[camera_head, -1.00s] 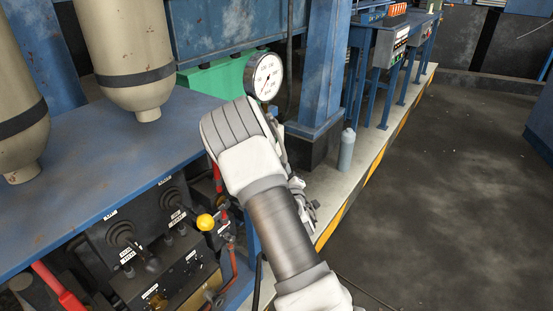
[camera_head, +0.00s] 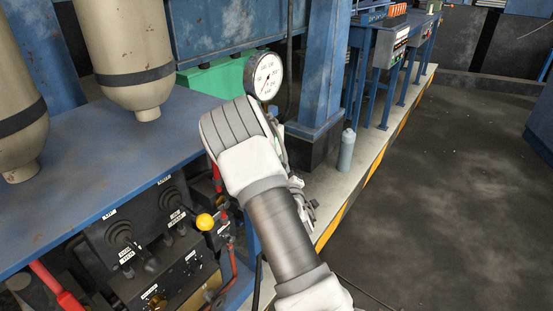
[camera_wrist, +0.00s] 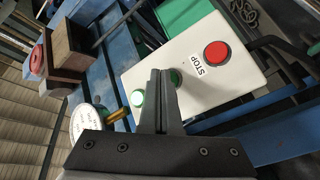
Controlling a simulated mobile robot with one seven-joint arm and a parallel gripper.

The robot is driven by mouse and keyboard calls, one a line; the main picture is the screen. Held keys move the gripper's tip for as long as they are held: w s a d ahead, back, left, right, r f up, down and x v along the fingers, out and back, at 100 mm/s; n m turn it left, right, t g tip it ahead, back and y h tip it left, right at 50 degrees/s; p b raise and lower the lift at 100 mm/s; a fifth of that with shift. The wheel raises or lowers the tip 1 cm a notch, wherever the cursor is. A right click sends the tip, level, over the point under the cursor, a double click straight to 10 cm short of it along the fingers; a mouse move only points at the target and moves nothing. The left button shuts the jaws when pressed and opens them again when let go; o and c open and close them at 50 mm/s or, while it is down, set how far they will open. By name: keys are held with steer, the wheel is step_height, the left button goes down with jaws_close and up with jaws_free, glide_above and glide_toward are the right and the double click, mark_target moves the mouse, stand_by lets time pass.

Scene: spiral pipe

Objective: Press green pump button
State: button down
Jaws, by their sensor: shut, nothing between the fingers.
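The pale control box (camera_wrist: 200,62) is in the wrist view, set at a tilt. It bears a red STOP button (camera_wrist: 217,54), a green button (camera_wrist: 176,78) and a white button (camera_wrist: 137,98) in a row. My gripper (camera_wrist: 160,73) is shut and empty, with its fingertips over the middle of the box. The fingers partly cover the green button, which shows just to their right. I cannot tell whether the tips touch the box. In the head view my arm hides the box and the fingertips.
A round pressure gauge (camera_head: 264,76) stands beyond my arm; a dial (camera_wrist: 85,124) also shows at the left of the wrist view. A blue bench (camera_head: 70,190), a yellow-knobbed lever (camera_head: 205,222) and a grey bottle (camera_head: 346,150) are nearby. The floor (camera_head: 430,210) at right is clear.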

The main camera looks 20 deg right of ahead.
steer(key=shift+s+d, duration=0.35)
steer(key=shift+s, duration=0.2)
steer(key=s+d, duration=0.1)
steer(key=s, duration=0.1)
steer(key=s+d+b, duration=0.1)
steer(key=s, duration=0.1)
steer(key=shift+d, duration=0.4)
stand_by(0.6)
